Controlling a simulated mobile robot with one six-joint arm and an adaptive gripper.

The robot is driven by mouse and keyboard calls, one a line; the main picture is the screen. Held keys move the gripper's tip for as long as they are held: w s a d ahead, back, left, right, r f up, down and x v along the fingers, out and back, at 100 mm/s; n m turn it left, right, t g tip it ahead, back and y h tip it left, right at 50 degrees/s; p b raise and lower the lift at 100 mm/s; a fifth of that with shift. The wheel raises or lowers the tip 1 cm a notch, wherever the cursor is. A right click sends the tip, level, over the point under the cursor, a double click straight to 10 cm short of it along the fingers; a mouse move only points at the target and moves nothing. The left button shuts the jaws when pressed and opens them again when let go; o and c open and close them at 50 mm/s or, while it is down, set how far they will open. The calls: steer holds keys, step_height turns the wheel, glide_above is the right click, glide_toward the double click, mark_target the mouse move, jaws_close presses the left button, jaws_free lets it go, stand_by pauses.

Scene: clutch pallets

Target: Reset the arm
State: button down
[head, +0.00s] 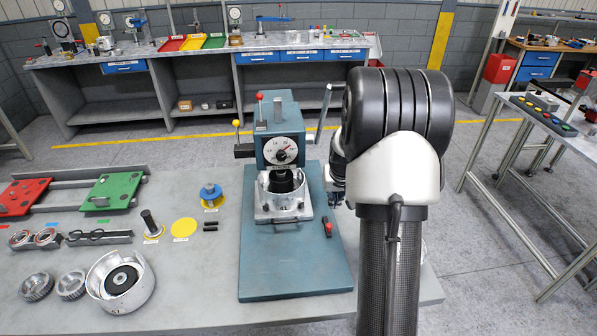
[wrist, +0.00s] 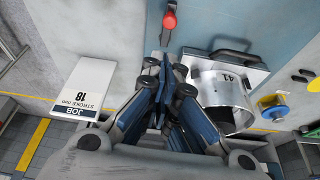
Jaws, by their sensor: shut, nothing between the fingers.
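My arm (head: 390,160) rises at the right of the head view, with its large black joint and white link in front. My gripper (head: 337,190) shows only partly behind it, just right of the teal press (head: 282,108). In the wrist view my gripper (wrist: 165,68) has its fingers together with nothing between them. It points over the press's teal base, apart from the red-handled item (wrist: 169,20) and beside the silver cylinder (wrist: 220,90) marked 41.
The press has a dial (head: 281,150) and levers. Left on the grey table (head: 200,265) are a red plate (head: 22,197), green plate (head: 110,191), silver housing (head: 138,291) and yellow disc (head: 184,228). A white job card (wrist: 88,82) shows left in the wrist view.

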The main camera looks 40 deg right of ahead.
steer(key=s+a+r+n+y+b, duration=0.1)
steer(key=s+a+r+n, duration=0.15)
steer(key=a+r, duration=0.7)
steer(key=s+a+r+n, duration=0.1)
steer(key=s+a+r, duration=0.4)
steer(key=a, duration=0.7)
steer(key=s+a+r+n, duration=0.1)
steer(key=s+a, duration=0.5)
steer(key=s, duration=0.2)
steer(key=s+a+n+t+y+b, duration=0.1)
steer(key=s+a+n, duration=0.1)
steer(key=s+a, duration=0.4)
steer(key=shift+s+r+b, duration=0.3)
steer(key=shift+s+r, duration=0.1)
steer(key=shift+s, duration=0.85)
steer(key=c, duration=2.3)
jaws_free()
